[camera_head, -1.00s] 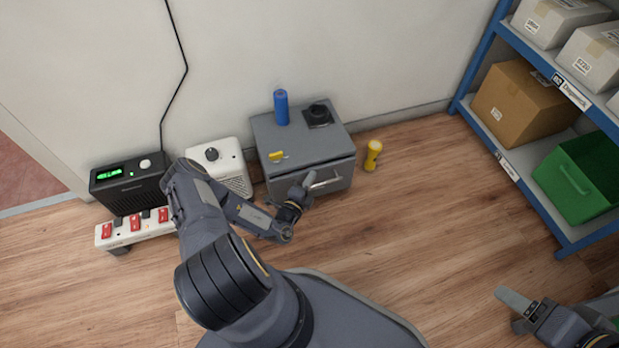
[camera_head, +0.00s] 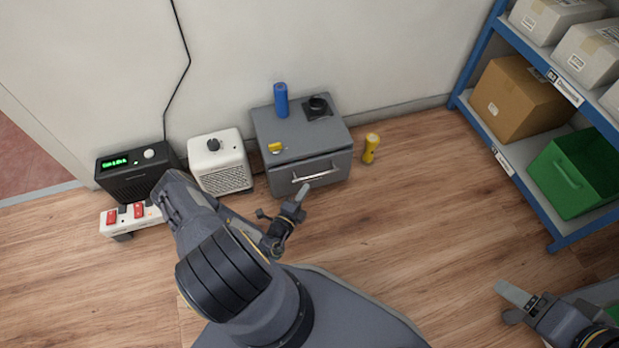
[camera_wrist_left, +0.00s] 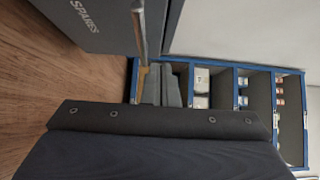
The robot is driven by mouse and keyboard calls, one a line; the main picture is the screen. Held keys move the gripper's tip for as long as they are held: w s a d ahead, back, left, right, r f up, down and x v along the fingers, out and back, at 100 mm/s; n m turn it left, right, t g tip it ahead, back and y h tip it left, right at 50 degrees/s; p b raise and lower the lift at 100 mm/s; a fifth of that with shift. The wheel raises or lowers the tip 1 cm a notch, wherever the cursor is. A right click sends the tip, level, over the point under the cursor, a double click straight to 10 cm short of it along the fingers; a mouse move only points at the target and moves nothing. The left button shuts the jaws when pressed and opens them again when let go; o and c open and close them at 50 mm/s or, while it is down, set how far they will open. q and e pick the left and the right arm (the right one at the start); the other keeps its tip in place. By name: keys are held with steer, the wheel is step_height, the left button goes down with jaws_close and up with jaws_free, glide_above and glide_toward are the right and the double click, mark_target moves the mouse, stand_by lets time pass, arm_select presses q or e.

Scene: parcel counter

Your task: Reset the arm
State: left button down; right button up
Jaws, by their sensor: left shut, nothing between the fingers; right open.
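My left gripper (camera_head: 301,192) is shut and empty. It is in front of the grey drawer cabinet (camera_head: 272,133), just below and apart from the drawer's metal handle (camera_head: 315,178). The drawer looks shut. In the left wrist view, a grey face lettered "SPARES" (camera_wrist_left: 85,22) and a metal bar (camera_wrist_left: 139,30) show close up at the top. My right gripper (camera_head: 517,297) is at the lower right of the head view, over the floor, open and holding nothing.
A blue cylinder (camera_head: 281,100), a black item (camera_head: 318,106) and a small yellow item (camera_head: 276,147) are on the cabinet. A yellow flashlight (camera_head: 371,148) stands beside it. A white heater-like box (camera_head: 219,163), black radio (camera_head: 136,171) and power strip (camera_head: 124,216) are left. Shelves (camera_head: 478,118) stand right.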

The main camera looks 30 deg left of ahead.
arm_select(q)
steer(key=shift+s+d+p, duration=0.15)
steer(key=shift+s+p, duration=0.05)
steer(key=shift+s, duration=0.95)
steer(key=shift+s+d+p, duration=0.1)
steer(key=shift+s+p, duration=0.05)
steer(key=shift+s, duration=0.95)
